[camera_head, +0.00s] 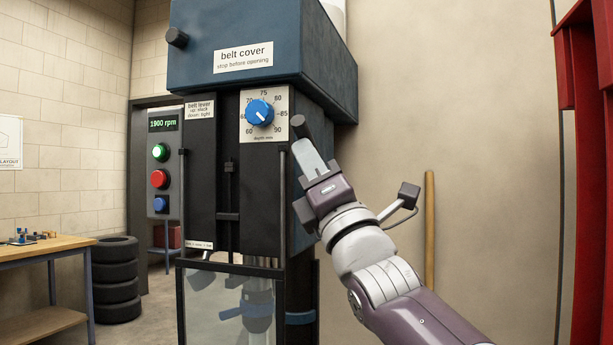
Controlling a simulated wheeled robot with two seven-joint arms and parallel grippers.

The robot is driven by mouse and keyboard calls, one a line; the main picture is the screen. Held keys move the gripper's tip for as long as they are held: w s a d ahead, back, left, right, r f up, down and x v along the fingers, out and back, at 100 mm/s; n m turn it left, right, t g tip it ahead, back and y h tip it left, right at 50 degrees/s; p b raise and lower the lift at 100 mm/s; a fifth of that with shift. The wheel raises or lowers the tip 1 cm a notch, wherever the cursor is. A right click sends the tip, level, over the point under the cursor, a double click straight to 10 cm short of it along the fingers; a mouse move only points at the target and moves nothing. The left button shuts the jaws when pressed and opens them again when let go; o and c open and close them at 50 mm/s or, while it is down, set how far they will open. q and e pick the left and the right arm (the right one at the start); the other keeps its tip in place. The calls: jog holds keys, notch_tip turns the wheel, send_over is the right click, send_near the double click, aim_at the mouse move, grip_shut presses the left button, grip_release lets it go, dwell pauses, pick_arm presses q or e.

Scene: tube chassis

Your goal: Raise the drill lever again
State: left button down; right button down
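The drill press (310,70) stands in the middle, with a blue head and a dark front. My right gripper (305,150) is raised at the right side of its front, below the depth dial. A short dark knob (298,126), which looks like the end of the drill lever, shows right at the fingertips. The rest of that lever is hidden or cannot be made out. The fingers are seen edge-on and overlap, so I cannot tell whether they are apart or closed on the knob. My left gripper is not in view.
The blue depth dial (260,113) sits close to the left of my fingertips. A clear guard (225,305) is below. A workbench (45,247) and stacked tyres (116,280) stand left; red steelwork (590,150) stands right.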

jog(key=w+d+r+m+h+p, duration=0.1)
jog(key=w+r+m+h+p, duration=0.3)
jog(key=r+p, duration=0.3)
jog(key=shift+d+r+m+h, duration=0.25)
jog(key=shift+r+m+h, duration=0.25)
jog(key=shift+m+h, duration=0.2)
jog(key=shift+r, duration=0.1)
